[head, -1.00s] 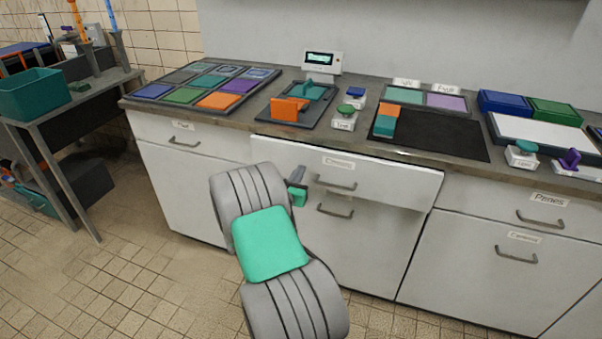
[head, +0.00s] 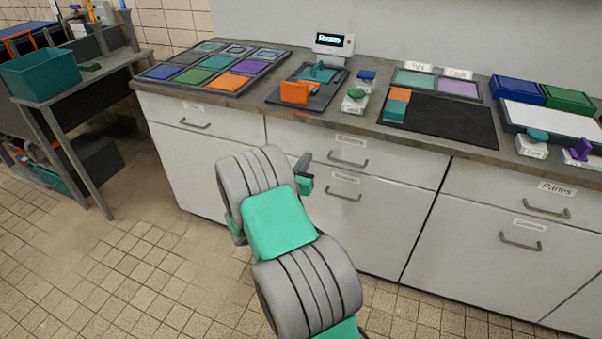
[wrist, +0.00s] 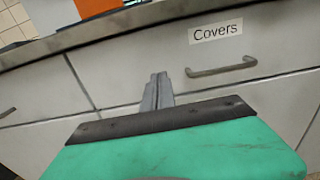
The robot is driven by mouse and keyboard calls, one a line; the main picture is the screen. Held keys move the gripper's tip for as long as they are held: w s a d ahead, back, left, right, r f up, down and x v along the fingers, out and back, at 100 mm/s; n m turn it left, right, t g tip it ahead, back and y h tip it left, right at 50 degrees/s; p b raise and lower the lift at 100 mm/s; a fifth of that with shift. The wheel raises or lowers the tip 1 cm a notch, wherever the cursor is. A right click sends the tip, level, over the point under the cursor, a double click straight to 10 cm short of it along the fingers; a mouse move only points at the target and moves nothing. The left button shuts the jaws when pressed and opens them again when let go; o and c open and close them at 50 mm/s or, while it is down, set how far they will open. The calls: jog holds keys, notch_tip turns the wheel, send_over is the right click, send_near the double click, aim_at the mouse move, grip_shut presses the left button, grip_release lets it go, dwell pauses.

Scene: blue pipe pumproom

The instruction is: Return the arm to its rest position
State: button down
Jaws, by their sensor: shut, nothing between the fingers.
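My arm, grey with green parts, shows in the lower middle of the head view, bent in front of the cabinets. My gripper (head: 305,162) points toward the counter and is in front of the middle drawers, below the counter top. In the wrist view its two grey fingers (wrist: 157,90) are together, with nothing between them. Behind them is a drawer front (wrist: 130,68) with a label reading "Covers" (wrist: 215,33) and a grey handle (wrist: 220,67). In the head view this upper middle drawer (head: 400,160) sits flush with the cabinet.
The counter holds a tray of coloured tiles (head: 212,70), an orange block (head: 294,92) on a dark fixture, a display (head: 334,44) and a black mat (head: 450,122). A grey side table with a teal bin (head: 42,76) stands at left. The tiled floor (head: 150,270) is clear.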

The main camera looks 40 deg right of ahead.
jog(key=s+a+r+m+g+y+p, duration=0.1)
jog(key=s+a+r+m+y+p, duration=0.4)
jog(key=a, duration=0.7)
jog(key=s+a+r+m+g+y+p, duration=0.2)
jog(key=s+a+r+m+y+p, duration=0.3)
jog(key=a+r+m, duration=0.4)
jog(key=s+a+r+m+g+y+p, duration=0.2)
jog(key=s+a+r+m+y+p, duration=0.3)
jog(key=a, duration=1.2)
jog(key=s+r+m+p, duration=0.1)
jog(key=s+r+m, duration=0.1)
jog(key=s+m, duration=0.1)
jog(key=shift+s+m+y+p, duration=0.35)
jog(key=shift+m+y+p, duration=0.05)
jog(key=shift+m, duration=0.3)
jog(key=shift+r, duration=0.1)
jog(key=shift+d, duration=0.1)
